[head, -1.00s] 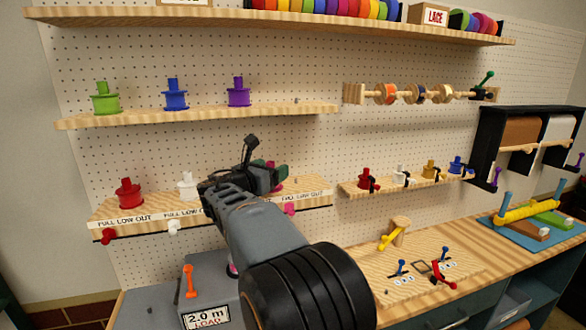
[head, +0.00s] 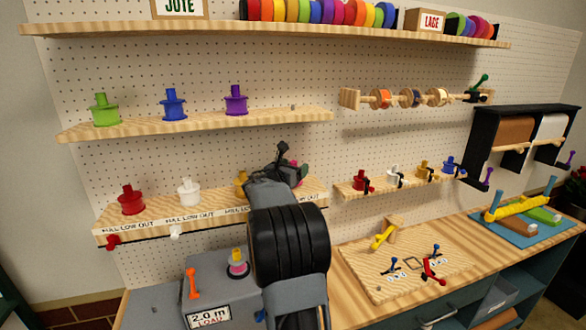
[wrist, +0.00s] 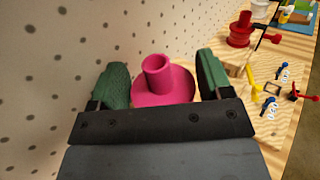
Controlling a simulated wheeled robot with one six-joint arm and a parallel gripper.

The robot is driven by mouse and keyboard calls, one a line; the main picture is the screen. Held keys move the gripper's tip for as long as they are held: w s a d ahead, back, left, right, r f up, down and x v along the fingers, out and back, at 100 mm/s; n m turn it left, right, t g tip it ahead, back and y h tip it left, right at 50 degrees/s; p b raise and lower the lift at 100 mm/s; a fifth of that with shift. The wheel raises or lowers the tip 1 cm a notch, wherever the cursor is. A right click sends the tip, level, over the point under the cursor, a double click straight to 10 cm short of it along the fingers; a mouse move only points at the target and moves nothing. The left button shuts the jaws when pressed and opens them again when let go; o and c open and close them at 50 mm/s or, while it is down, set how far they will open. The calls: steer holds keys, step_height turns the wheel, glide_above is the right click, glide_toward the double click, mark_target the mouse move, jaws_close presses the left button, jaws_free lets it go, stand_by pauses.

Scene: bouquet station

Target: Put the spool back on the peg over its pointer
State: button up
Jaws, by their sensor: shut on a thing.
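The pink spool (wrist: 160,85) sits between the two green fingers of my gripper (wrist: 158,82) in the wrist view, its tube pointing up. The fingers are shut on it. In the head view my gripper (head: 287,165) is at the right end of the low shelf (head: 210,223), and only a sliver of pink shows there. I cannot tell whether the spool touches the shelf or a peg. Red (head: 131,200), white (head: 189,191) and yellow (head: 241,184) spools stand on that shelf. Red (head: 113,242) and white (head: 175,232) pointers show below it. My arm hides the shelf's right front.
An upper shelf (head: 210,122) holds green, blue and purple spools. A smaller shelf (head: 400,184) to the right holds several spools. The grey load box (head: 222,295) carries a yellow-and-pink piece (head: 238,262). A wooden board (head: 405,265) with small levers lies on the bench.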

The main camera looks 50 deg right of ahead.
steer(key=shift+f, duration=0.4)
steer(key=shift+f, duration=0.2)
steer(key=o, duration=1)
steer(key=shift+r, duration=0.1)
